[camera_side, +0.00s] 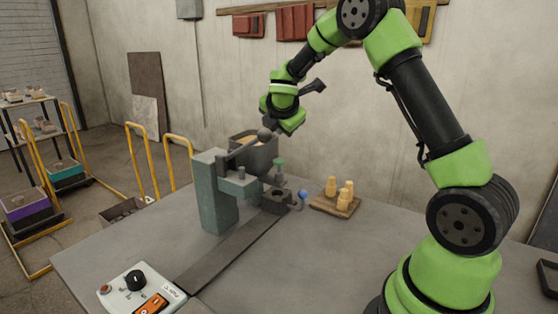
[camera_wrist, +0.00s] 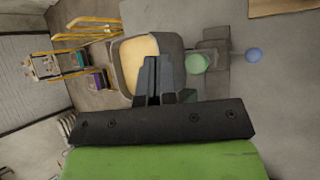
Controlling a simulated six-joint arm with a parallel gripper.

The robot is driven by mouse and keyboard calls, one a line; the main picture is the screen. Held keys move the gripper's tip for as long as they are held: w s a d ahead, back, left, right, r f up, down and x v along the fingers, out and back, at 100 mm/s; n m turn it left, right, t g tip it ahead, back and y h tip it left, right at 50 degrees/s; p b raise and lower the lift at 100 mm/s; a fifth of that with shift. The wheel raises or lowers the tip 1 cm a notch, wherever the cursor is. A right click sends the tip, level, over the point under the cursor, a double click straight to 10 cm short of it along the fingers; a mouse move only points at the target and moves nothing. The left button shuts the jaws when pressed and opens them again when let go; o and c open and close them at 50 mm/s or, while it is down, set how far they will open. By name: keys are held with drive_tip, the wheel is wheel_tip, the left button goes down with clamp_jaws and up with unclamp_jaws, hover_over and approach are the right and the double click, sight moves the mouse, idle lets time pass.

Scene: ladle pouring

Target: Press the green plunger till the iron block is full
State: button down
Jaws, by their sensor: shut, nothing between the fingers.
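The green plunger (camera_side: 281,164) stands upright beside the ladle on the grey-green stand; its round top shows in the wrist view (camera_wrist: 198,64). The dark iron block (camera_side: 277,201) sits below the plunger, with a blue ball (camera_side: 303,194) at its right side. How full the block is cannot be seen. The grey ladle (camera_side: 262,157) holds a tan mass, which shows clearly in the wrist view (camera_wrist: 139,56). My gripper (camera_wrist: 153,66) is shut and empty. It is above the ladle, left of the plunger in the wrist view, and apart from the plunger.
The grey-green stand (camera_side: 211,190) rises beside a dark strip (camera_side: 230,250) on the table. A wooden board (camera_side: 325,206) with several tan pegs lies to the right. A white control box (camera_side: 140,289) stands at the front left. Yellow-railed carts (camera_side: 30,235) stand beyond the table.

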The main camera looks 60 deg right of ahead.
sight(281, 160)
wheel_tip(281, 160, up, 4)
drive_tip(key=shift+f, duration=0.1)
idle(0.4)
drive_tip(key=shift+f, duration=4.4)
drive_tip(key=shift+f, duration=0.4)
drive_tip(key=shift+f, duration=1)
